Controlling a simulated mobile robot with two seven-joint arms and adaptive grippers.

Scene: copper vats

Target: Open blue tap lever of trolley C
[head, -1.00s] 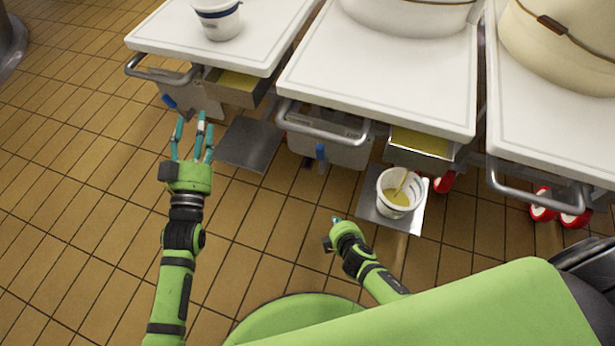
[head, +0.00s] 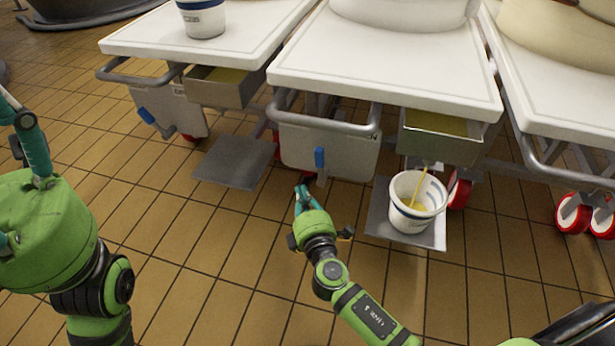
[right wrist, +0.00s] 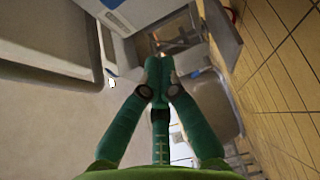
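A blue tap lever (head: 319,158) hangs upright on the front of the middle trolley (head: 380,62). A second blue lever (head: 147,115) sits tilted on the left trolley (head: 190,42). I cannot read which trolley is C. My right gripper (head: 302,194) is just below and left of the middle lever, apart from it in the picture. In the right wrist view its green fingers (right wrist: 158,68) meet at the tips, with nothing visible between them. My left gripper (head: 20,175) is large at the left edge, partly cut off, its visible fingers spread and empty.
A white bucket (head: 417,203) catches a thin yellow stream on a metal plate (head: 379,218) below the middle trolley. Another plate (head: 235,162) lies empty at left. Trolley handles (head: 325,124) jut forward. Tiled floor (head: 205,255) is clear between my arms.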

